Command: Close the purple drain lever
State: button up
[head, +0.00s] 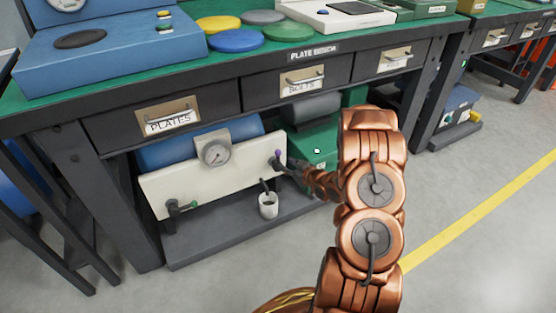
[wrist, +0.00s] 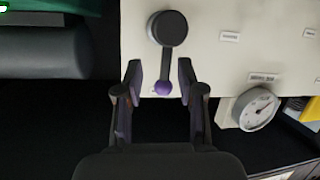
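The purple drain lever (wrist: 166,60) is on a white panel (wrist: 210,60). In the wrist view it has a round dark hub, a thin dark stem and a purple ball at its end. My gripper (wrist: 160,78) is open, with one finger on each side of the purple ball and visible gaps between. The ball lies near the level of the fingertips. In the head view the purple knob (head: 278,153) shows at the panel's right end, and my gripper (head: 281,164) reaches it from the right. The hub is mostly hidden there.
A white cup (head: 268,204) stands on the low shelf (head: 225,230). The bench drawers (head: 170,120) hang above. Green boxes (head: 313,147) sit behind my arm.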

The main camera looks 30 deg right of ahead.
aim_at(278, 163)
jog(key=shift+w+a+f+m+t+y+b, duration=0.1)
jog(key=shift+w+a+m+t+y+b, duration=0.1)
jog(key=shift+w+t+b, duration=0.55)
jog(key=shift+w+a+r+m+t+y+b, duration=0.1)
jog(key=shift+w+a+m+t+b, duration=0.25)
jog(key=shift+w, duration=0.75)
jog(key=shift+w+a+f+m+t+y+b, duration=0.1)
jog(key=shift+w+t+b, duration=0.2)
jog(key=shift+w+t, duration=0.5)
jog(key=shift+w, duration=0.1)
grip_shut()
jog(key=shift+a, duration=0.1)
